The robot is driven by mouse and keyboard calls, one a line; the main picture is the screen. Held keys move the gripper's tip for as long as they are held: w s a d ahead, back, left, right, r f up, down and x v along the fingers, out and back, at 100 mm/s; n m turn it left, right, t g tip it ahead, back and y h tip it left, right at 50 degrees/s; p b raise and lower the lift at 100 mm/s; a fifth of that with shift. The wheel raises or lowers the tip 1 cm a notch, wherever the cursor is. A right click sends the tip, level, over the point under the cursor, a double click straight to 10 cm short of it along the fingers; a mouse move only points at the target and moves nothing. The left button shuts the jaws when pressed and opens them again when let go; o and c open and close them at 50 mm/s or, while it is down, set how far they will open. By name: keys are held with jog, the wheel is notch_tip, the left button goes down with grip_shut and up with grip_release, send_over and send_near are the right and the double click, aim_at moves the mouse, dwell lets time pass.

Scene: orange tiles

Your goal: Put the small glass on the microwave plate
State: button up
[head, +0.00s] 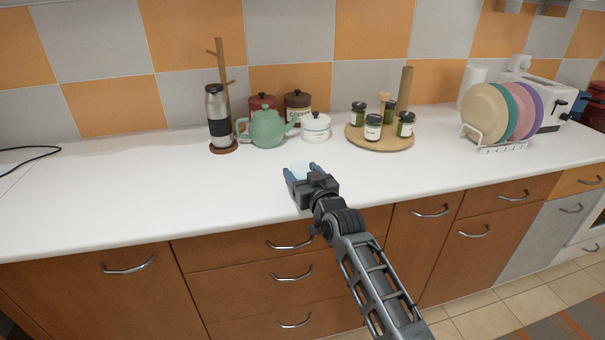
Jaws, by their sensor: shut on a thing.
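My gripper (293,177) is over the front part of the white counter, near the middle of the head view. It is shut on a small glass (300,168), a pale, see-through thing showing just beyond and between the fingers. Most of the glass is hidden by the gripper, and I cannot tell whether it touches the counter or is held above it. No microwave and no microwave plate show in this view.
A green teapot (267,129), a steel flask (217,117) and a white pot (315,127) stand behind the gripper. A round wooden tray (360,142) with several jars and a rack of plates (484,111) are to the right. The counter's left (110,190) is clear.

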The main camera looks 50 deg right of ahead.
jog(key=shift+f, duration=0.15)
jog(key=o, duration=1.2)
jog(key=shift+o, duration=0.2)
